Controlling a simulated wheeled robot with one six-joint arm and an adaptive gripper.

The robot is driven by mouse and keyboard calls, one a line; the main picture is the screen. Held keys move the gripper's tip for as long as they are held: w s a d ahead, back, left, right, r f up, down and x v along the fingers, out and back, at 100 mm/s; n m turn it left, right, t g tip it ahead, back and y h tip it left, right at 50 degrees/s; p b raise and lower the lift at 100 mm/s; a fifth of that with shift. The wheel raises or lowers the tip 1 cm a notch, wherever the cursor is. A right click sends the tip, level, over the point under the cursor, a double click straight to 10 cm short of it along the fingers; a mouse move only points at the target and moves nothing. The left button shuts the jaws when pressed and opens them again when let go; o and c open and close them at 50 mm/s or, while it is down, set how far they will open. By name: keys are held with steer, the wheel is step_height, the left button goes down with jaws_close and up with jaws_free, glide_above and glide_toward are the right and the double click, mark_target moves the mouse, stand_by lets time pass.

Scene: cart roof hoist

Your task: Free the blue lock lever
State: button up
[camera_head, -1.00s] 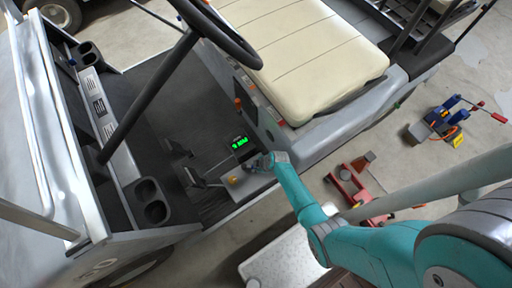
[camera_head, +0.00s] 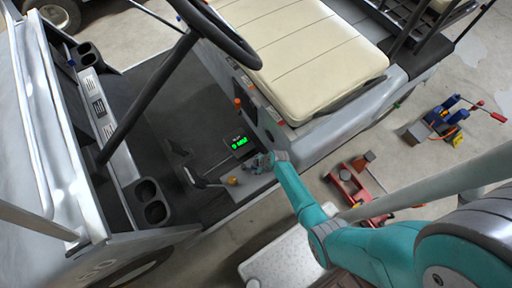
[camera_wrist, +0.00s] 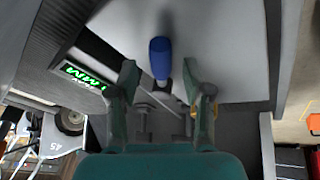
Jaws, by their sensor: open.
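The blue lock lever (camera_wrist: 160,58) shows in the wrist view as a rounded blue handle on a thin dark stem against a pale grey panel. My gripper (camera_wrist: 160,84) is open, with one finger on each side of the lever's lower end. I see gaps between the handle and both fingers; depth is hard to judge. In the head view my gripper (camera_head: 262,163) is low in the cart's footwell, beside the seat base. The lever cannot be made out there.
A green-lit display (camera_head: 240,143) is close to my gripper. A red floor jack (camera_head: 360,190) and a blue tool (camera_head: 440,115) are on the floor at right.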

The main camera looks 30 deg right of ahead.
step_height(320, 180, up, 10)
steer(key=shift+f, duration=0.25)
stand_by(0.3)
